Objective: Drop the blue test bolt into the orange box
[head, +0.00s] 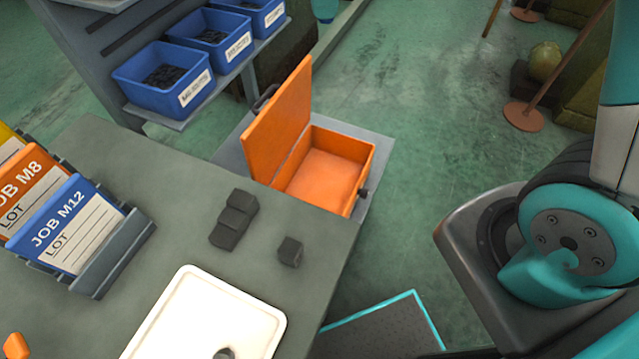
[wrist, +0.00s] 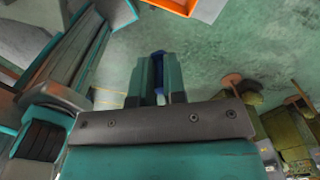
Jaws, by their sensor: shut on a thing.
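The orange box (head: 361,172) stands with its lid (head: 277,120) raised on the left, and its visible interior looks empty. Part of the box also shows at the top edge of the wrist view (wrist: 209,9). My gripper (wrist: 159,72) is shut on the blue test bolt (wrist: 158,59), seen as a narrow dark-blue piece between the fingers. Most of the bolt is hidden by the fingers. In the wrist view the box lies beyond the fingertips, above and to the right, apart from the bolt. The gripper and bolt are outside the head view.
The box rests on a grey stand (head: 376,143) beyond the worktable (head: 170,200). On the table are a white tray (head: 190,310), dark blocks (head: 234,219) and job cards (head: 62,225). Blue bins (head: 165,82) stand on a shelf at the back left. Green floor is open right of the box.

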